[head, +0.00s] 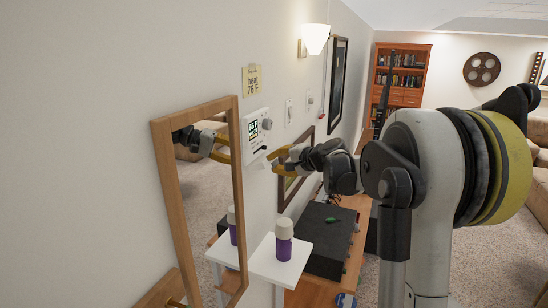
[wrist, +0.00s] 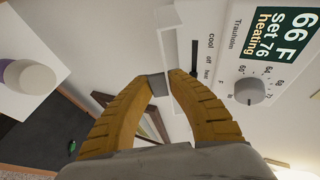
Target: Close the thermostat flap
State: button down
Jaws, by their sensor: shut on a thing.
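The thermostat (head: 257,134) is a white box on the left wall. In the wrist view its face (wrist: 222,50) shows a green display reading 66 F, set 76, heating, a grey dial and a cool/off/heat slider slot. Its flap (wrist: 164,42) is a thin white panel seen nearly edge-on, standing out from the face, so the slider is uncovered. My gripper (head: 277,160) is at the thermostat's lower right in the head view. In the wrist view its yellow fingers (wrist: 160,85) are closed together on the flap's edge. The exact contact is partly hidden by the fingertips.
A wood-framed mirror (head: 160,190) stands close left of the thermostat. A white shelf (head: 277,262) with a purple-and-white bottle (head: 284,240) is below. A desk with a dark box (head: 325,235) lies under my arm.

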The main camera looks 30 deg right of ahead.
notch_tip(320, 180, up, 2)
jog(key=g+p, duration=0.1)
jog(key=p, duration=0.1)
jog(key=n+g+h+p, duration=0.1)
jog(key=shift+w+a+r+g+h+p, duration=0.1)
jog(key=shift+r+g+h+p, duration=0.1)
jog(key=shift+g+h+p, duration=0.15)
jog(key=shift+w+a+r+n+g+h+p, duration=0.2)
jog(key=shift+r+g+h+p, duration=0.3)
jog(key=shift+g+p, duration=0.4)
jog(key=shift+w+r+n+g+h+p, duration=0.1)
jog(key=shift+r+n+g+h+p, duration=0.2)
jog(key=shift+g+h+p, duration=0.4)
jog(key=shift+g, duration=0.35)
jog(key=c, duration=1.3)
grip_release()
